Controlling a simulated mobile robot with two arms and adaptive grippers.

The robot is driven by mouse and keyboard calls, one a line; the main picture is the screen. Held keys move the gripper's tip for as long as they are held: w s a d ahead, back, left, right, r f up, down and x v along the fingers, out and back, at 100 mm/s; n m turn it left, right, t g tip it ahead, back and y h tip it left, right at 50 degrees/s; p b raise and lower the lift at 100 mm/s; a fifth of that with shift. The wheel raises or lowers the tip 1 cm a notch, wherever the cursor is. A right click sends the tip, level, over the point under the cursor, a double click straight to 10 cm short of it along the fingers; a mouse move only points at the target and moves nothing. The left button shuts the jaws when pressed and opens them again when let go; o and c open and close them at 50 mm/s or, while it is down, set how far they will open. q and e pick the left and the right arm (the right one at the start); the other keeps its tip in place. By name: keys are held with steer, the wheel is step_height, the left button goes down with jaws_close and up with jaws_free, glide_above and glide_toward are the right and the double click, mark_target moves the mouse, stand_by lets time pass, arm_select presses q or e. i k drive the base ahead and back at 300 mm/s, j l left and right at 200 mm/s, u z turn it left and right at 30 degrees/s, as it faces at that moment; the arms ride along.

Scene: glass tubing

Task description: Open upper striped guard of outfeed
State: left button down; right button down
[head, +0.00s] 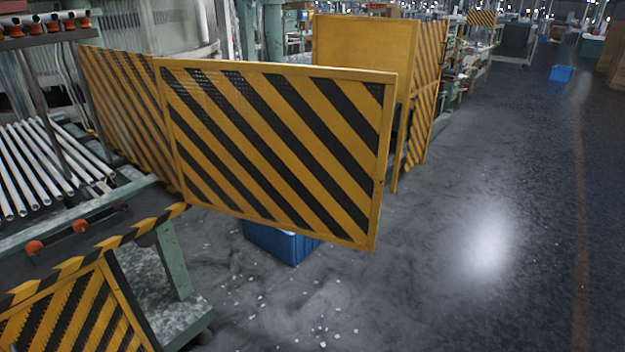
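A large yellow-and-black striped guard panel (278,150) stands upright in the middle of the head view. Its left edge meets another striped panel (122,112) at an angle, and its right edge juts out over the open floor. A lower striped guard (75,318) shows at the bottom left, below the outfeed's edge. The outfeed (40,165) with several glass tubes lies at the left, with its near side uncovered in this view. Neither of my grippers is in view.
A blue crate (283,243) sits on the floor, partly hidden behind the large panel. Further yellow panels (365,48) stand behind it. Small white bits lie on the floor (270,310). The floor at the right (500,200) is clear.

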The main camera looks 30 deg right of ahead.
mark_target(331, 181)
steer(key=l+u, duration=0.4)
steer(key=i+l+u, duration=0.1)
steer(key=l+u, duration=0.2)
steer(key=u, duration=0.15)
steer(key=l+u, duration=0.4)
steer(key=k+l+u, duration=0.1)
steer(key=l+u, duration=0.15)
steer(key=u, duration=0.15)
steer(key=k+l+u, duration=0.1)
steer(key=l+u, duration=0.2)
steer(key=u, duration=0.15)
